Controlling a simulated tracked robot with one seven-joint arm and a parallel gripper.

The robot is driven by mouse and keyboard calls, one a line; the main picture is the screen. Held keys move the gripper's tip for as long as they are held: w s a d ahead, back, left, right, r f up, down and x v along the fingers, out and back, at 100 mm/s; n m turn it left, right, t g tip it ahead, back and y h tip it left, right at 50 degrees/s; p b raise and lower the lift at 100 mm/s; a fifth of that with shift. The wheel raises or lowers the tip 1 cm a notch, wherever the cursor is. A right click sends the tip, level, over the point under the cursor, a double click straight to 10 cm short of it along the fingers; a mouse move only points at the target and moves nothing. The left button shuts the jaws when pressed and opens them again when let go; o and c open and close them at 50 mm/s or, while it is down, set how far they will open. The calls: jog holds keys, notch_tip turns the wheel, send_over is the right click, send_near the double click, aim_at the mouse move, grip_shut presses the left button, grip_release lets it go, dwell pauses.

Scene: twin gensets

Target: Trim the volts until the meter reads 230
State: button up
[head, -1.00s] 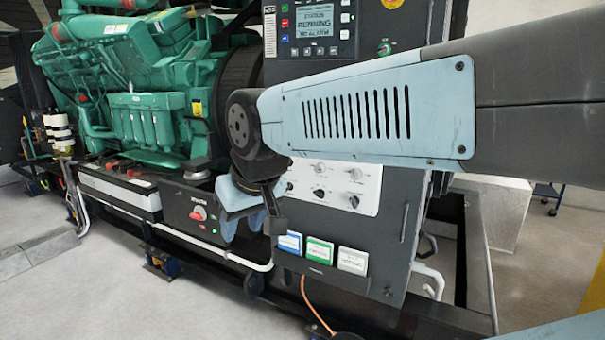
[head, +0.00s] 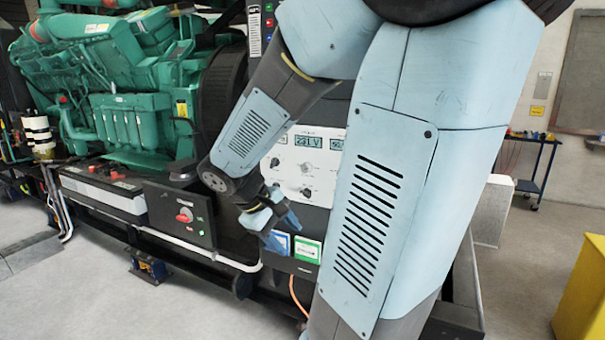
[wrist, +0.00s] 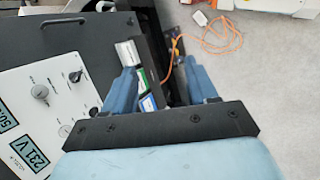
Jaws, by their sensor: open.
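The white control panel (head: 288,167) carries the volt meter (head: 306,142) and several dark knobs, one of them a knob below the meter (head: 304,167). In the wrist view the volt meter (wrist: 38,156) reads 231 V, beside a large knob (wrist: 38,91), a pointer knob (wrist: 75,76) and a knob partly in view (wrist: 65,131). Their labels are too small to read, so I cannot tell which trims the volts. My gripper (head: 283,228) is open and empty, low in front of the cabinet near the coloured cards. In the wrist view its fingers (wrist: 161,85) stand apart, clear of the knobs.
Blue (head: 279,243) and green (head: 307,250) cards sit below the panel. A red switch (head: 184,215) is on a dark box at left, before the green engine (head: 130,115). An orange cable (wrist: 220,38) lies on the floor. A yellow block (head: 582,300) stands at right.

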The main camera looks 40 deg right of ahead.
jog(key=w+d+f+n+g+h, duration=0.2)
jog(key=d+h, duration=0.2)
jog(key=d, duration=0.2)
jog(key=n+t+h, duration=1)
jog(key=n+h, duration=0.1)
jog(key=n, duration=0.4)
send_near(303, 170)
jog(key=x, duration=0.8)
jog(key=shift+d+r, duration=0.15)
jog(key=shift+d, duration=0.2)
jog(key=shift+w, duration=0.1)
jog(key=c, duration=1)
jog(key=shift+n+t, duration=0.3)
jog(key=shift+c, duration=0.3)
